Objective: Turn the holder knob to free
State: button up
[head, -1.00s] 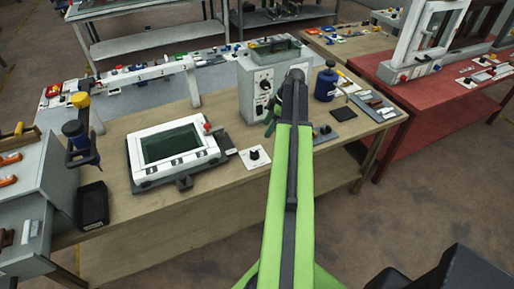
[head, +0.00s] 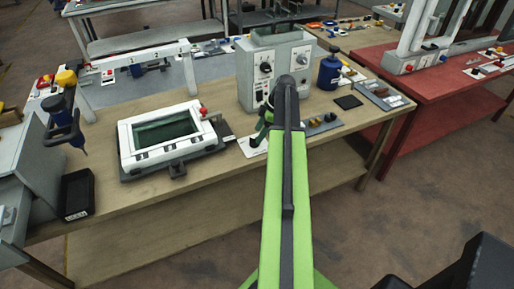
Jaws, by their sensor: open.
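A small white plate (head: 249,147) with a dark knob lies on the wooden bench, right of the white frame device with the dark green window (head: 165,135). I cannot tell for sure that this is the holder knob; its setting is too small to read. My gripper (head: 260,135) is open, pointing down over this plate. It covers most of the knob, and whether it touches it is unclear. My green arm hides the right part of the plate. A red knob (head: 203,111) sits at the frame device's upper right corner.
A grey box with dials (head: 265,65) stands close behind my gripper. A blue bottle (head: 328,72) and small panels (head: 384,95) are to the right. A black tray (head: 77,193) is at the left. The bench front is clear.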

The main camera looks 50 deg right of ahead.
jog(key=b+x, duration=0.2)
jog(key=x, duration=0.2)
jog(key=shift+f, duration=0.15)
